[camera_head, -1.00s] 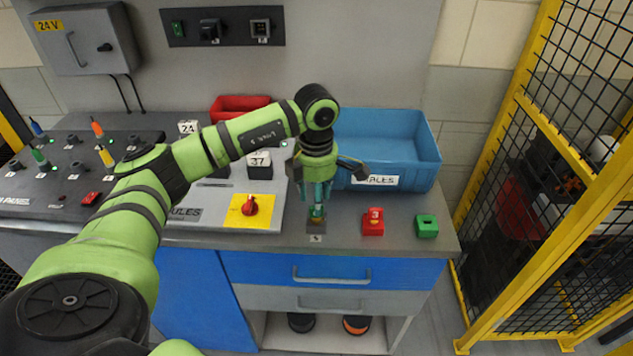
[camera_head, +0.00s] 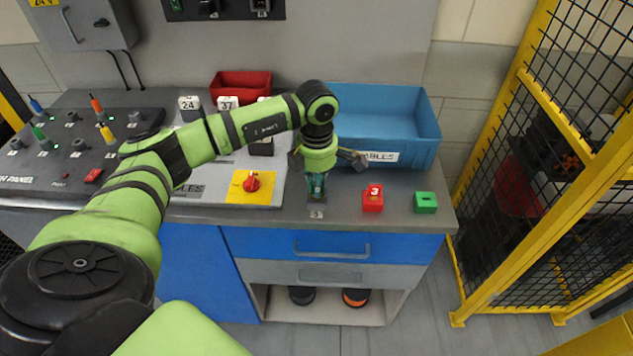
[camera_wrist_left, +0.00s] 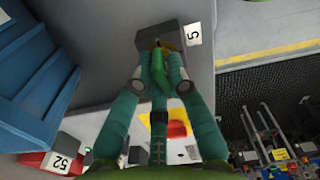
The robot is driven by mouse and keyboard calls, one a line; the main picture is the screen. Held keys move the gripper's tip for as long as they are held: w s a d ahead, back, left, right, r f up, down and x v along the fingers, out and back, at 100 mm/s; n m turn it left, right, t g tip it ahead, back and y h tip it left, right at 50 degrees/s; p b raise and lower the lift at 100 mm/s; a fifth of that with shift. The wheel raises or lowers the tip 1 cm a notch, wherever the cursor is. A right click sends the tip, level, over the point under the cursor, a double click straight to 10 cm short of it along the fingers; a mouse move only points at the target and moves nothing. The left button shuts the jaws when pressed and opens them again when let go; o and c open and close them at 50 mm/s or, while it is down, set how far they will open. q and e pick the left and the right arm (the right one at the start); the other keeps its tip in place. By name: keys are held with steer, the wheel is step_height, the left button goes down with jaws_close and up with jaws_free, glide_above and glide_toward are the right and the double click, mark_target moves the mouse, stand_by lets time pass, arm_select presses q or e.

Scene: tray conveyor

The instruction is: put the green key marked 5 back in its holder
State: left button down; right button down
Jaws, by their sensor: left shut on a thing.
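My left gripper (camera_head: 316,196) points down at the bench's front and is shut on a green key (camera_wrist_left: 160,70). The key stands between the fingertips in the left wrist view. Just beyond the tips is a dark grey block (camera_wrist_left: 167,37) with a white label 5; the block also shows under the gripper in the head view (camera_head: 316,211). Whether the key still sits in that block is hidden. A green holder (camera_head: 426,203) with a dark slot stands at the front right, apart from the gripper. My right gripper is not in view.
A red block (camera_head: 373,203) marked 3 stands between the gripper and the green holder. A blue bin (camera_head: 400,125) is behind. A red switch on a yellow plate (camera_head: 240,194) lies left. A yellow fence (camera_head: 483,200) is at the right.

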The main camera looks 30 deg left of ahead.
arm_select(q)
steer(key=shift+r, duration=0.2)
steer(key=shift+r+p, duration=1)
steer(key=shift+r, duration=0.55)
steer(key=shift+r, duration=0.2)
steer(key=shift+r+p, duration=1.2)
steer(key=shift+r, duration=0.75)
